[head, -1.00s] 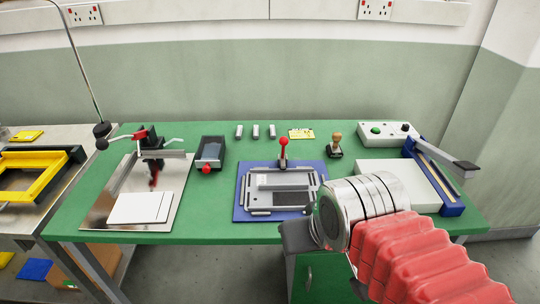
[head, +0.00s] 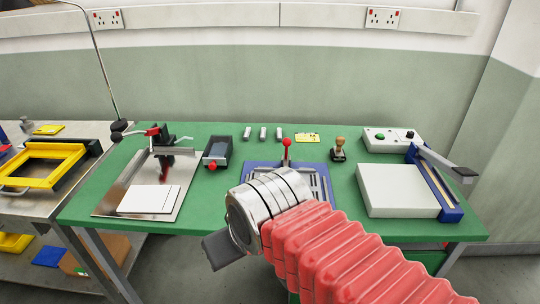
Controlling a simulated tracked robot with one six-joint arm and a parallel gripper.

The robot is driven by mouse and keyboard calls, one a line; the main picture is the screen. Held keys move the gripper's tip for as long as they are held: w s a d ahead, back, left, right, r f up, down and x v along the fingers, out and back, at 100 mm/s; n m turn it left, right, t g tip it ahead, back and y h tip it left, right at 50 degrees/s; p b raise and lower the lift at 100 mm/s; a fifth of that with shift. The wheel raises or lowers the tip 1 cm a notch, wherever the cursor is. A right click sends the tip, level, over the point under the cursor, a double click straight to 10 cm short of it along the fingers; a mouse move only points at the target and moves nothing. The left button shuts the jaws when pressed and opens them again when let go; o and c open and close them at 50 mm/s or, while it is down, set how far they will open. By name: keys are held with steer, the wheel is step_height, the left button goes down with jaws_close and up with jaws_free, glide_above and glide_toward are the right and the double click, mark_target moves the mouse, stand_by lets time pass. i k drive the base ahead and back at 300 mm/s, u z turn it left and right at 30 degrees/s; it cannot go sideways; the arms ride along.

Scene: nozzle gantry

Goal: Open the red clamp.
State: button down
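The clamp with a red handle (head: 152,132) stands at the back of a shiny metal plate (head: 106,205) on the left of the green bench. Its body is dark, and its handle lies roughly level and points left. Whether it is closed cannot be told from here. My gripper (head: 222,248) shows as a dark grey block at the end of my arm, low in the middle of the view. It is in front of the bench, right of the clamp and well apart from it. Its fingers cannot be made out.
White sheets (head: 148,199) lie on the metal plate. A dark box with a red knob (head: 212,165) is right of the clamp. A red-knobbed lever (head: 286,143) stands on a blue fixture partly hidden by my arm. A yellow frame (head: 38,168) is on the left table.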

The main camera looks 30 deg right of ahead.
mark_target(287, 141)
steer(key=u, duration=1.45)
steer(key=k, duration=1)
steer(key=z, duration=0.85)
steer(key=i, duration=0.5)
steer(key=z, duration=0.1)
